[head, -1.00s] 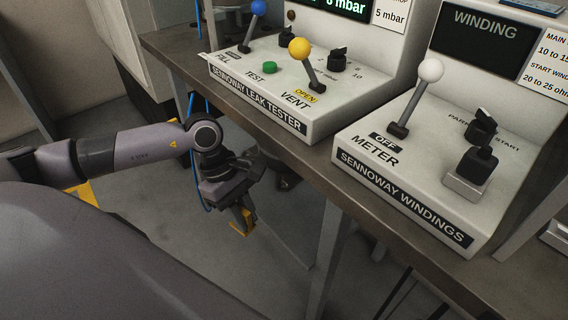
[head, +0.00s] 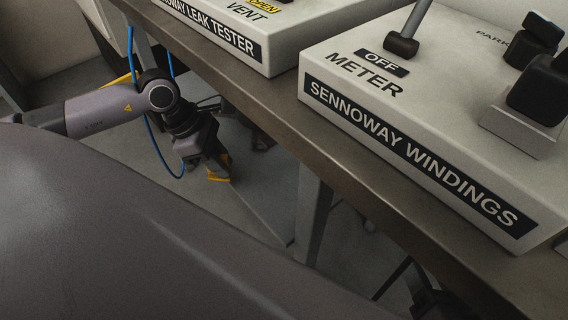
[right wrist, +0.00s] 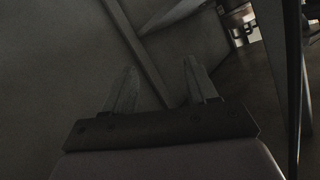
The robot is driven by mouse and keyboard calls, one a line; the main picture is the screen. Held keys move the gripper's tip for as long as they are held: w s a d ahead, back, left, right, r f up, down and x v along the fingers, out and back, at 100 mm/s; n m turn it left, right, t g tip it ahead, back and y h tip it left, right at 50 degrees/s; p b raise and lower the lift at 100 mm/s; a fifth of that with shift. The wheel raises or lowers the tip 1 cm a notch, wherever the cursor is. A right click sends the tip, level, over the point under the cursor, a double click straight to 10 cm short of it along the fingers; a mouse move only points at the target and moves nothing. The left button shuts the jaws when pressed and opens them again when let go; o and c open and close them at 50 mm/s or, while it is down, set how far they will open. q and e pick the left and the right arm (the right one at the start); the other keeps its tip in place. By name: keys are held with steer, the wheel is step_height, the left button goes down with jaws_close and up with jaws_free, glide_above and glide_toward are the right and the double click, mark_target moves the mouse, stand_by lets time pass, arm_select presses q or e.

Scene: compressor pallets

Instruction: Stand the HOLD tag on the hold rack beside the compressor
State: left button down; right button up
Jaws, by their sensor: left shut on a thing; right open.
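My left gripper (head: 217,168) hangs low in the head view, beside the bench front and below its top. It is shut on a small yellow thing (head: 219,178), mostly hidden by the fingers; no lettering can be read, so I cannot tell whether it is the HOLD tag. My right gripper (right wrist: 160,88) shows in the right wrist view with its two fingers apart and nothing between them. I cannot make out the compressor or the hold rack in either view.
The bench (head: 285,130) runs diagonally across the head view, with a leg (head: 312,210) below. On it stand the leak tester (head: 270,50) and the windings meter (head: 390,120) with upright levers. Grey floor (head: 255,195) shows below. The right wrist view is dark.

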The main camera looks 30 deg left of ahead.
arm_select(q)
steer(key=w+d, duration=0.2)
steer(key=d, duration=0.2)
steer(key=w+d+b, duration=0.1)
steer(key=w+d, duration=0.1)
steer(key=d, duration=0.2)
steer(key=w+d+b, duration=0.1)
steer(key=w+d, duration=0.1)
steer(key=d, duration=0.2)
steer(key=shift+d, duration=0.25)
steer(key=shift+w+d, duration=0.15)
steer(key=shift+d, duration=0.05)
steer(key=shift+d+f, duration=0.1)
step_height(320, 180, down, 3)
steer(key=shift+f+b, duration=0.15)
steer(key=shift+b, duration=0.9)
arm_select(e)
steer(key=d, duration=0.1)
steer(key=d+n+t, duration=0.1)
steer(key=h, duration=0.1)
steer(key=shift+s+d+t, duration=0.25)
steer(key=shift+d+t, duration=0.05)
steer(key=shift+d, duration=0.1)
arm_select(q)
steer(key=shift+f, duration=0.1)
arm_select(e)
steer(key=shift+f, duration=0.15)
arm_select(q)
steer(key=c, duration=1)
jaws_free()
